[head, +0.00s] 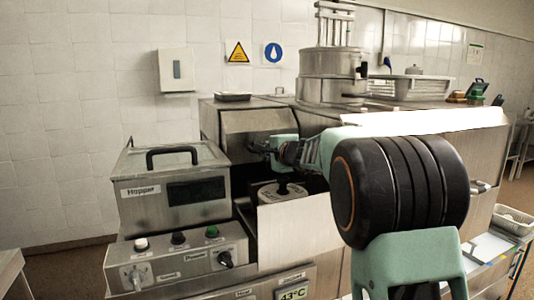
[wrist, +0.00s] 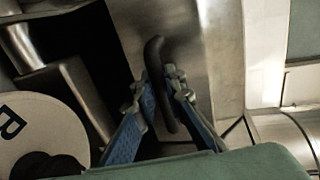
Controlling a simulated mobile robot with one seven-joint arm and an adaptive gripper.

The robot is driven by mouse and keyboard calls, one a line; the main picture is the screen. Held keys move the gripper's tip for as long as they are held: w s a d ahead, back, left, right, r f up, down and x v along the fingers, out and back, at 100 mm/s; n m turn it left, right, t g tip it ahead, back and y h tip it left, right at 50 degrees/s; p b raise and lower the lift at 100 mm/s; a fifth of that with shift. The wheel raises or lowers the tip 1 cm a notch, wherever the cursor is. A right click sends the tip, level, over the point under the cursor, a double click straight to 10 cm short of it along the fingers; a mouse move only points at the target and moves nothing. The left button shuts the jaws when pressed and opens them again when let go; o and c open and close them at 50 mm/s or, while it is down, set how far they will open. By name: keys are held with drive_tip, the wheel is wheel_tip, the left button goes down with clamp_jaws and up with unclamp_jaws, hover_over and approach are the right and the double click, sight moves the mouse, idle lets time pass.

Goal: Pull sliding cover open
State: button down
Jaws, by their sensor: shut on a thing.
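The sliding cover appears to be the steel panel with a curved black handle (wrist: 154,58) in the wrist view; its bare metal (wrist: 215,60) lies right of the handle. In the head view the cover seems to be the angled steel hood (head: 250,121) behind my arm. My gripper (wrist: 160,82) has its two blue-padded fingers on either side of the handle and is shut on it. In the head view my gripper (head: 268,146) is at the hood's lower front, and the handle is too small to make out. A dark gap lies left of the panel in the wrist view.
A steel hopper (head: 175,190) with a black-handled lid stands at left, above a knobbed control panel (head: 180,262). A round white-topped part (head: 280,191) with a black knob sits below my gripper. A steel pot (head: 330,75) stands behind. A perforated basket (head: 515,218) is at right.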

drive_tip(key=c, duration=2)
unclamp_jaws()
drive_tip(key=shift+s, duration=0.1)
drive_tip(key=v, duration=1.2)
